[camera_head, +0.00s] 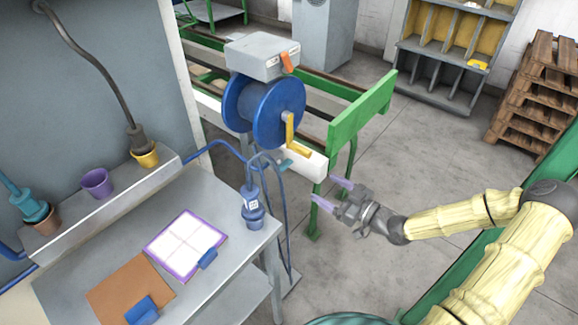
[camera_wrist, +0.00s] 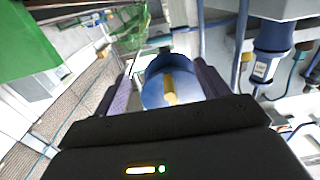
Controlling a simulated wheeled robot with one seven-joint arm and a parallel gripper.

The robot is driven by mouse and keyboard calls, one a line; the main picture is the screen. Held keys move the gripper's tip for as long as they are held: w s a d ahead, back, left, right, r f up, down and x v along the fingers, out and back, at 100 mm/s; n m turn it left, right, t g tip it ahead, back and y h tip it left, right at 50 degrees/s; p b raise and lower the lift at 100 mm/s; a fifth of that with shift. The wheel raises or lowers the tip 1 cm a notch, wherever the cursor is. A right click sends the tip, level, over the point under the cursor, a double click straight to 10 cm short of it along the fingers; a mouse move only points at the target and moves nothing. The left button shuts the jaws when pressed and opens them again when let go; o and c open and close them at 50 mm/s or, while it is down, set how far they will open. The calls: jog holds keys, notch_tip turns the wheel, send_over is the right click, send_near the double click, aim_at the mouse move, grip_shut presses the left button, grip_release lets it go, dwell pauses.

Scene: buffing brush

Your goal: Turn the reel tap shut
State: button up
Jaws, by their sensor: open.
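The blue hose reel (camera_head: 262,108) with a yellow crank (camera_head: 291,132) is mounted on the white beam at the end of the green-framed bench. A small teal lever (camera_head: 285,165), which looks like the reel tap, sits below the reel near the hose; its exact setting is too small to tell. My gripper (camera_head: 333,194) is open and empty, to the right of and below the lever, apart from it. In the wrist view the reel (camera_wrist: 155,75) and yellow crank (camera_wrist: 170,88) appear between my open fingers (camera_wrist: 164,72), beyond them. I cannot clearly make out the tap there.
A grey box (camera_head: 262,55) with an orange switch (camera_head: 288,62) sits above the reel. A green bench end (camera_head: 360,110) stands behind my gripper.

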aim_at(288, 166)
jog(key=p+x, duration=0.2)
jog(key=x, duration=1.2)
jog(key=shift+w+a, duration=0.15)
jog(key=c, duration=1)
